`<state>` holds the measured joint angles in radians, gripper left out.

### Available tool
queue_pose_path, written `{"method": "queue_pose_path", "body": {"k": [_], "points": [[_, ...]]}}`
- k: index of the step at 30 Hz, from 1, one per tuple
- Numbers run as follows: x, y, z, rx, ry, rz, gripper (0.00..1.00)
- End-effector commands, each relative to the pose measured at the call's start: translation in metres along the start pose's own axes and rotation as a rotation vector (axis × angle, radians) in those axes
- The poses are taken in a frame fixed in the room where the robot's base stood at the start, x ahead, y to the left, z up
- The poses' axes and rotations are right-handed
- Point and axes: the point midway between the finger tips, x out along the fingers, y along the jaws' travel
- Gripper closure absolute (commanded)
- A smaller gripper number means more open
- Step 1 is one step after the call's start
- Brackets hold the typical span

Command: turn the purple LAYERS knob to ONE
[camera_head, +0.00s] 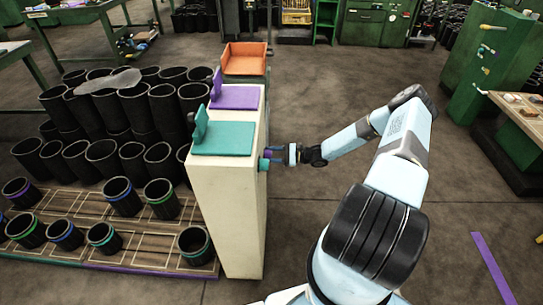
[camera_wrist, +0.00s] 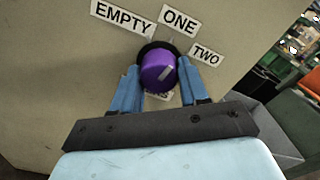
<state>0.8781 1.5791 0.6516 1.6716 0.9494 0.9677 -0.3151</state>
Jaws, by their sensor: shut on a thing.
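The purple LAYERS knob (camera_wrist: 158,72) sits on the side of a cream cabinet, with a pale pointer line on its face. The line slants up and right, between the ONE label (camera_wrist: 180,20) and the TWO label (camera_wrist: 207,56). The EMPTY label (camera_wrist: 123,17) is at the upper left. The label below the knob is mostly hidden. My gripper (camera_wrist: 159,67) is shut on the knob, one blue finger on each side. In the head view, my gripper (camera_head: 280,154) reaches the cabinet's right side, where the knob is mostly hidden.
A teal knob (camera_head: 263,164) protrudes just in front of my gripper. Black sleeves (camera_head: 75,160) stand left of the cabinet. The floor right of it is open.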

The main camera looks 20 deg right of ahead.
Motion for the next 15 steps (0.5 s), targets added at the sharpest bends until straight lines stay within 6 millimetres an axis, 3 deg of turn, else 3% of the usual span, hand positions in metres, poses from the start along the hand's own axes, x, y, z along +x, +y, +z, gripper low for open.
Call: {"method": "queue_pose_path", "body": {"k": [15], "points": [[-0.0008, -0.0002, -0.0004, -0.181, 0.001, 0.0, 0.87]]}}
